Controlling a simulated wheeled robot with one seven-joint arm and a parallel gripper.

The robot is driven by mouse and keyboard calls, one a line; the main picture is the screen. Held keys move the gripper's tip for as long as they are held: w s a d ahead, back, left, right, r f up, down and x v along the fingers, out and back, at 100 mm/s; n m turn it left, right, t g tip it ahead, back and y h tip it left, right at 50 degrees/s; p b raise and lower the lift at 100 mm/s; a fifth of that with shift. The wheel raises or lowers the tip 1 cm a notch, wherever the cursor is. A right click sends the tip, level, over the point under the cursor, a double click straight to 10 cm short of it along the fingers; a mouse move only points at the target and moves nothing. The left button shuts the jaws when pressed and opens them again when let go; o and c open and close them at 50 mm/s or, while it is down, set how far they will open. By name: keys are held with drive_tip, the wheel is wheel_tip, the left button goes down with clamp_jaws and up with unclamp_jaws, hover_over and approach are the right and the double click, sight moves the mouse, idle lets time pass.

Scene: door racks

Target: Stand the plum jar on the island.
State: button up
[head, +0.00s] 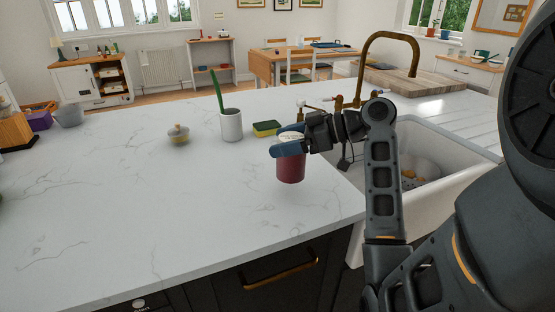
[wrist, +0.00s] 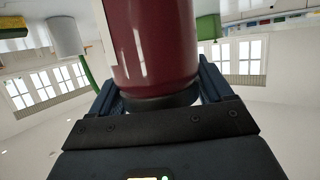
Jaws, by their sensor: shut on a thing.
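The plum jar (head: 291,168) is a dark red cylinder with a pale lid, upright over the front right part of the white marble-topped island (head: 130,205), left of the sink. My gripper (head: 288,148) is shut on the jar near its top, with blue fingers at its sides. In the wrist view the jar (wrist: 155,45) fills the middle between the fingers (wrist: 160,95), and its base is out of frame. I cannot tell whether the base touches the island or hangs just above it.
A white pot (head: 231,125) with a green-handled brush, a yellow-green sponge (head: 266,128) and a small lidded pot (head: 178,136) stand behind. The sink (head: 425,165) with a brass tap (head: 385,55) is at right. The island's left and middle front are clear.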

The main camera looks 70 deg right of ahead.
sight(277, 162)
drive_tip(key=shift+w+a+f, duration=0.65)
drive_tip(key=shift+w+a, duration=0.05)
drive_tip(key=shift+a, duration=0.05)
drive_tip(key=shift+f+p, duration=0.5)
drive_tip(key=shift+f, duration=1.45)
drive_tip(key=o, duration=1.3)
drive_tip(key=shift+f, duration=0.1)
drive_tip(key=shift+o, duration=0.2)
drive_tip(key=shift+s, duration=0.1)
drive_tip(key=b+v, duration=0.2)
drive_tip(key=v, duration=1)
drive_tip(key=shift+a, duration=0.1)
